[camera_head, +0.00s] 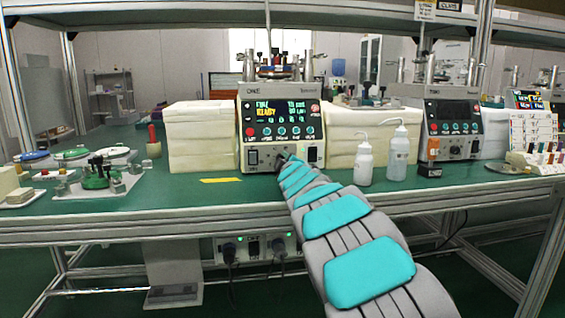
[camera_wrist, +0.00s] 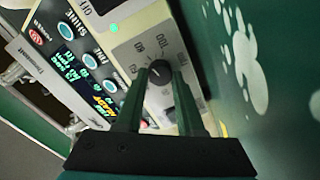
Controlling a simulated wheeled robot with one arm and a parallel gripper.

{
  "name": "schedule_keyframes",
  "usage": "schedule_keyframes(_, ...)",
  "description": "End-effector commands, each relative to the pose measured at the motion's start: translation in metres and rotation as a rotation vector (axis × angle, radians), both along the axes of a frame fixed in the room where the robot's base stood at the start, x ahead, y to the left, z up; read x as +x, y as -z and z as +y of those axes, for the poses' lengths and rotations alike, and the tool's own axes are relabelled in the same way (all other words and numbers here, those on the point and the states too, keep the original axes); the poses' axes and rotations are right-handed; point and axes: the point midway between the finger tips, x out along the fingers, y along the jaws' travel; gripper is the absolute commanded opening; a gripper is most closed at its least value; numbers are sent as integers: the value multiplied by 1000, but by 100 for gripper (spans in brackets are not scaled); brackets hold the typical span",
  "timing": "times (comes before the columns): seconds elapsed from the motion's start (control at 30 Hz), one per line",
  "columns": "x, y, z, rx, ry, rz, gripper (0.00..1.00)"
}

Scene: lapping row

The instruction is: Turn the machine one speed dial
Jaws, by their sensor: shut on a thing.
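The machine with the lit screen (camera_head: 313,92) stands on the green bench in the head view. Its speed dial (camera_wrist: 159,67) is a black knob on a grey plate with printed numbers, of which 60, 80 and 100 can be read in the wrist view. My gripper (camera_wrist: 160,80) has its two green fingers on either side of the knob and is shut on it. In the head view, my gripper (camera_head: 284,160) reaches the lower front panel and hides the dial there. The knob's exact setting cannot be told.
White blocks (camera_head: 203,137) flank the machine. Two white bottles (camera_head: 365,160) stand to the right of my arm. A second machine (camera_head: 452,130) is farther right. A white plate with a green disc (camera_head: 97,182) lies at left. A yellow strip (camera_head: 220,180) lies in front.

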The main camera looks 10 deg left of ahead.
Motion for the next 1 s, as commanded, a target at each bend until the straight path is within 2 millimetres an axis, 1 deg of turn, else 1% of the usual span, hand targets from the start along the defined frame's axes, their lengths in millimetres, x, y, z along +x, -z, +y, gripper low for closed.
schedule_keyframes(0.2, 0, 1, -1, -1, 1, 2, 0)
schedule_keyframes(0.23, 0, 1, -1, -1, 1, 2, 38)
schedule_keyframes(0.4, 0, 1, 0, -1, 0, 1, 57)
schedule_keyframes(0.5, 0, 1, 0, -1, 0, 1, 67)
schedule_keyframes(0.8, -1, 0, 0, -1, 0, 1, 67)
schedule_keyframes(1.0, -9, 1, -3, -3, 1, 2, 67)
